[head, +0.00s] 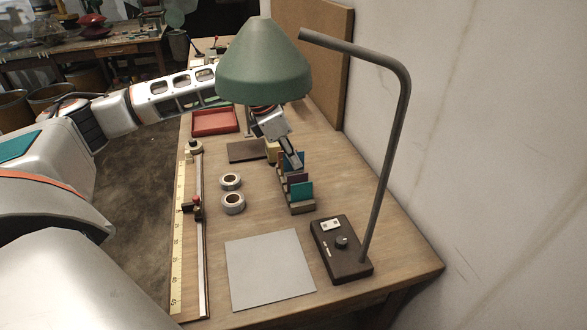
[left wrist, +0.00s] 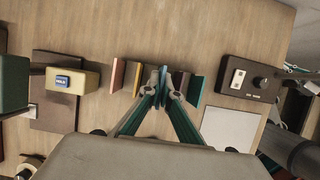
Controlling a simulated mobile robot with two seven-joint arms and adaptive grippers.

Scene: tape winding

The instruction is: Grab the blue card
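The blue card (left wrist: 163,88) stands in a small rack (head: 302,209) with several other cards. In the head view the blue card (head: 293,159) shows just below my left gripper (head: 288,153). In the left wrist view the two fingers of my left gripper (left wrist: 163,80) are close together, one on each side of the blue card. I cannot tell whether they touch it. A teal card (head: 301,191) stands at the rack's near end. In the wrist view an orange card (left wrist: 117,76) is at the other end. My right gripper is not in view.
A green lamp shade (head: 264,65) hangs over the left wrist and hides part of it. The lamp's dark base (head: 341,251) stands right of the rack. A grey sheet (head: 268,270), two tape rolls (head: 233,203) and a red tray (head: 214,122) lie around.

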